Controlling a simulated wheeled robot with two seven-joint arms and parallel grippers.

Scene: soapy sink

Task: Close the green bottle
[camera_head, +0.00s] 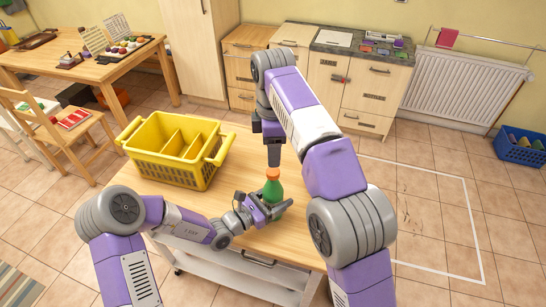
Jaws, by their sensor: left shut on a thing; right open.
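The green bottle (273,190) stands upright on the wooden tabletop of a cart. An orange cap (272,173) shows at its top; whether it is seated or loose is too small to tell. My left gripper (266,207) reaches in from the left, low down, and is shut on the bottle's body, hiding part of it. My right gripper (273,161) points straight down directly above the cap. It is open, and its fingertips are at or just over the cap; I cannot tell whether they touch it.
A yellow basket (145,162) with dividers stands on the cart top (225,187), left of the bottle. Cabinets (345,85) and a radiator (462,88) line the back wall. A wooden table (75,62) and chair (75,130) are at left. A blue crate (520,152) is far right.

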